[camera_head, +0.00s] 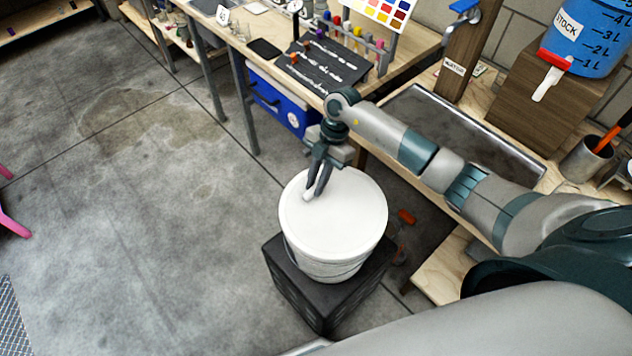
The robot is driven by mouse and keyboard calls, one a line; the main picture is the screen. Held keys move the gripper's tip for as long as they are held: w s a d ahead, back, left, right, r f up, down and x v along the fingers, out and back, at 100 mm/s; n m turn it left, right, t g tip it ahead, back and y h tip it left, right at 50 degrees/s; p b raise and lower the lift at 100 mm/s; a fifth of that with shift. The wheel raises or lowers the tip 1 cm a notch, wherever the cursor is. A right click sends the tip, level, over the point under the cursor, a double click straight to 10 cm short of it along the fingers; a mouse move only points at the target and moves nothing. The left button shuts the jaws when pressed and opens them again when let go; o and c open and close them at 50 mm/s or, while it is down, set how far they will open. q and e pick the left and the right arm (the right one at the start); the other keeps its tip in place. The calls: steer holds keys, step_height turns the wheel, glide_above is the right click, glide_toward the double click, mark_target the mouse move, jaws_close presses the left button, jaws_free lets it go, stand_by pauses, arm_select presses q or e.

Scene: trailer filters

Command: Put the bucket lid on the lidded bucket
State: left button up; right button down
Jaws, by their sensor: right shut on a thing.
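The white bucket (328,265) stands upright on a black block in the middle of the view. The round white bucket lid (345,218) lies over the bucket's top and looks roughly level; I cannot tell whether it is seated all the way around. My right gripper (312,193) comes in from the right, points down over the lid and is shut on a small light piece at the lid's upper left, which looks like the lid's handle. The fingers hide part of that piece. My left gripper is not in view.
The black block (305,297) under the bucket stands on the concrete floor. A workbench with a dark tool mat (322,66) is behind, with a blue cooler (283,100) below it. A grey tray (465,130) is at right.

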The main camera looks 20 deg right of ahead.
stand_by(0.3)
steer(key=c, duration=1.1)
jaws_free()
steer(key=shift+f, duration=0.1)
steer(key=shift+r+p, duration=3.35)
steer(key=shift+r, duration=0.2)
steer(key=shift+a, duration=0.1)
